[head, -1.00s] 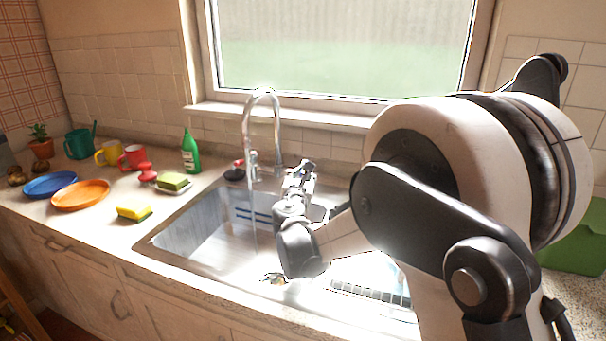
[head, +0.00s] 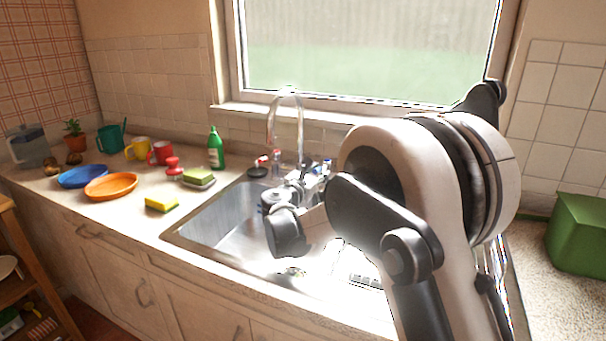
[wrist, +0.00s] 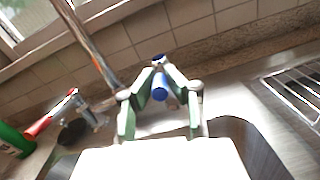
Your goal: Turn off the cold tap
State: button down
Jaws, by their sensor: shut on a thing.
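The chrome tap (head: 299,125) stands behind the sink, its curved spout rising in front of the window. Its red-ended handle (head: 262,160) is on the left and also shows in the wrist view (wrist: 40,126). The blue cold handle (wrist: 160,88) sits between my fingertips in the wrist view. My gripper (wrist: 160,68) is shut on it, with a finger on each side. In the head view my gripper (head: 309,175) is at the right of the tap, and my wrist partly hides it. No clear water stream shows below the spout now.
The steel sink (head: 205,224) lies below my wrist. A green bottle (head: 216,152), a sponge on a dish (head: 197,177) and another sponge (head: 161,204) stand left of it. A wire rack (wrist: 292,88) is at the right in the wrist view. A green box (head: 578,235) stands far right.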

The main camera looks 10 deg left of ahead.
jog(key=c, duration=1.7)
grip_release()
jog(key=shift+a, duration=0.1)
jog(key=v, duration=1.2)
